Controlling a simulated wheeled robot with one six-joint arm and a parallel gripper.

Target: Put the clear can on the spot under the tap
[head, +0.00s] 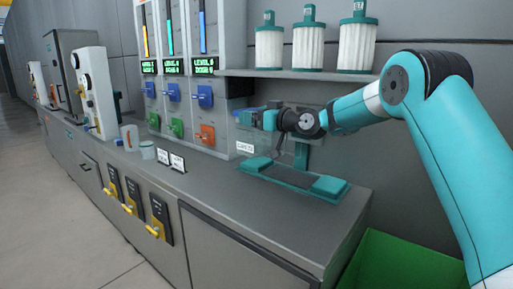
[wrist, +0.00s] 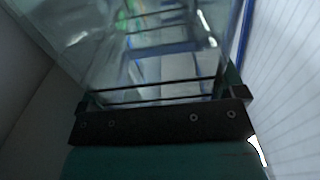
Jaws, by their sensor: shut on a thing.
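The clear can (wrist: 150,55) fills the upper middle of the wrist view as a transparent, see-through body. My gripper (wrist: 163,97) is shut on it, with its dark bar across the near side. Blue taps (head: 205,96), green taps (head: 177,128) and an orange tap (head: 207,134) are on the panel to the left of my gripper. I cannot tell which spot under a tap is meant.
A teal-ended stand (head: 292,178) sits on the counter (head: 225,195) below my gripper. Small label cards (head: 178,163), a mug (head: 130,137) and a small can (head: 147,150) stand to the left. Filter cartridges (head: 307,45) line a shelf above. A green bin (head: 395,265) is at lower right.

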